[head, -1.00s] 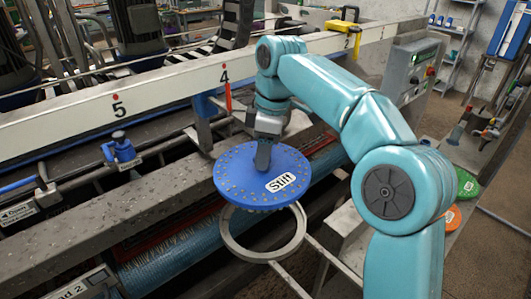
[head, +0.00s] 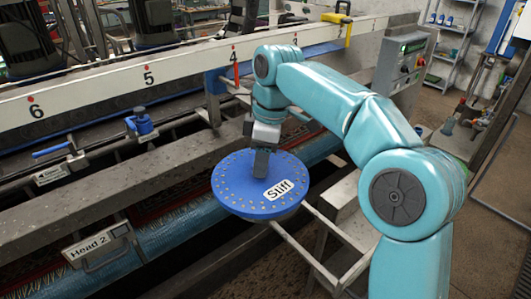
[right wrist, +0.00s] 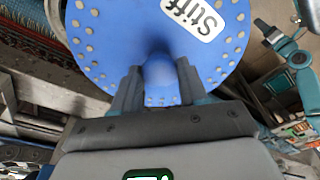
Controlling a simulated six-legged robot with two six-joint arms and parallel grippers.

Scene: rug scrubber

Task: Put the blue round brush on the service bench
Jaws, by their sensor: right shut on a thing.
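The blue round brush (head: 236,185) is a flat disc with a "Stiff" label and a ring of light dots. In the head view it hangs over the machine's front edge, nearly level. My right gripper (head: 261,166) is shut on its middle from above. In the right wrist view, the fingers (right wrist: 158,88) stand on either side of the raised blue hub, with the disc (right wrist: 120,40) beyond. My left gripper is not in the head view. I cannot make out the service bench for certain; my right arm covers part of the right side.
The machine's white numbered beam (head: 110,88) runs behind the brush. Grey support rails (head: 325,222) stick out below and right of it. A control box (head: 405,62) stands at the back right. Bare floor (head: 490,235) lies to the right.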

